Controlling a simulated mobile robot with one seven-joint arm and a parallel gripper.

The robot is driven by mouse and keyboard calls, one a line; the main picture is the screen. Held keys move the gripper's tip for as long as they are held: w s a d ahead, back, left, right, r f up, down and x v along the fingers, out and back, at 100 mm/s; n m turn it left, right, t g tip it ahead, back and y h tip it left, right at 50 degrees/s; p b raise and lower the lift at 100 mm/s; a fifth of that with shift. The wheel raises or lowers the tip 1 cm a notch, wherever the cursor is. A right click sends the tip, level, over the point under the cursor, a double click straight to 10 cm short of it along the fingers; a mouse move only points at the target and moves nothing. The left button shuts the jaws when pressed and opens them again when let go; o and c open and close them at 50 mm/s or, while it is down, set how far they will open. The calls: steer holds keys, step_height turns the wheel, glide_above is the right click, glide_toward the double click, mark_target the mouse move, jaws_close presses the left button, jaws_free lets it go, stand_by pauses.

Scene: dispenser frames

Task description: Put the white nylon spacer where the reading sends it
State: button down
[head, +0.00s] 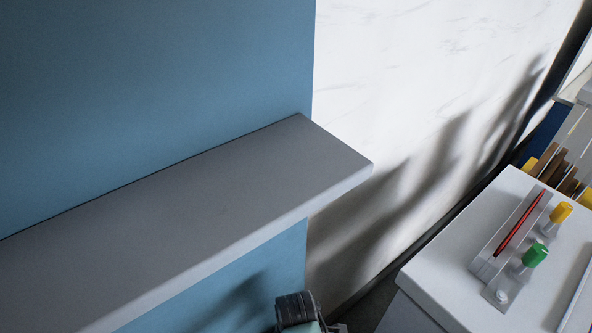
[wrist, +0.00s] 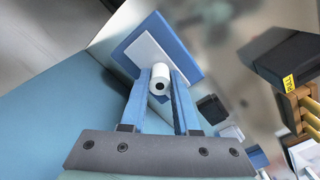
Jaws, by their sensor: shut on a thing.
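The white nylon spacer (wrist: 160,72), a short white cylinder with a dark hole in its end, is between the blue fingertips of my gripper (wrist: 161,82) in the wrist view. The fingers are shut on it, and its holed end faces the camera. Beyond it in the wrist view is a blue panel (wrist: 184,49) with a white face; I cannot tell whether the spacer touches it. The spacer is not visible in the head view, where only a dark part of my arm shows at the bottom edge. No reading is legible in either view.
A grey shelf (head: 190,215) juts from a blue wall in the head view. At right, a white-topped cabinet (head: 450,255) bears a grey holder with a red pen (head: 519,224), a green-capped bottle (head: 535,256) and a yellow-capped bottle (head: 561,212). The shelf's visible top is clear.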

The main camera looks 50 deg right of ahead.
steer(key=shift+f, duration=0.15)
steer(key=c, duration=0.7)
jaws_free()
steer(key=shift+o, duration=0.2)
step_height(320, 180, up, 12)
steer(key=b, duration=0.1)
steer(key=shift+r, duration=0.2)
